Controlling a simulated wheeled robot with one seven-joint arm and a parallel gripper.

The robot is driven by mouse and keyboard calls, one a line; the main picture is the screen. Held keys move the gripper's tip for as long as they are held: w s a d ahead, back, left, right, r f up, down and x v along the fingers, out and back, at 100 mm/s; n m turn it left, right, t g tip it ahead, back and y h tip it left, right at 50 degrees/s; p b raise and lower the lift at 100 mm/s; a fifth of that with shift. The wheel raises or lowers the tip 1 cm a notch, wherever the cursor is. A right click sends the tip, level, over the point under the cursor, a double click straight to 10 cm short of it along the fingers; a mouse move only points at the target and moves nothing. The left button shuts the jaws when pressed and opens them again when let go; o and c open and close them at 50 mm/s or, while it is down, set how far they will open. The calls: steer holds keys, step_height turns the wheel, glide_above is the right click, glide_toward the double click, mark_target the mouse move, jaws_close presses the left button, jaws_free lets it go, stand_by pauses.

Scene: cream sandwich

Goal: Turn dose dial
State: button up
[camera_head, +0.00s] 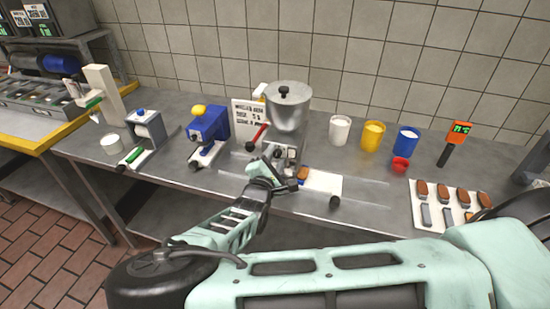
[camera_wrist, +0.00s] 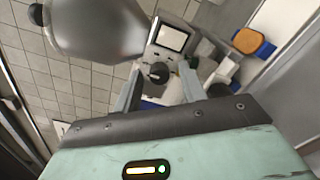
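A filling machine with a steel lidded hopper (camera_head: 288,112) and a red lever (camera_head: 257,134) stands at the middle of the counter. In the wrist view its hopper (camera_wrist: 95,30) fills the upper left. A pale panel there carries a screen (camera_wrist: 172,37) and a small dark knob (camera_wrist: 157,73), which looks like the dose dial. My gripper (camera_wrist: 160,77) is open, its two fingers apart on either side of the knob in the picture; contact cannot be told. In the head view my gripper (camera_head: 283,182) is in front of the machine's base, and the dial is not clear.
A sign (camera_head: 248,120) and a blue device (camera_head: 208,128) stand left of the machine. White (camera_head: 340,131), yellow (camera_head: 372,137) and blue (camera_head: 407,142) containers stand to its right. A white tray (camera_head: 433,218) with several brown-topped pieces lies at the right. A pale board (camera_head: 326,182) lies before the machine.

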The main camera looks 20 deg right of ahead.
jaws_close()
steer(key=shift+n, duration=0.4)
steer(key=n+p, duration=0.1)
steer(key=n, duration=0.3)
steer(key=shift+n, duration=0.4)
steer(key=n+p, duration=0.1)
steer(key=n, duration=0.4)
steer(key=shift+s, duration=0.1)
steer(key=n, duration=0.6)
steer(key=shift+d+f+n, duration=0.1)
steer(key=shift+n, duration=0.2)
steer(key=n, duration=0.6)
steer(key=shift+n+p, duration=0.3)
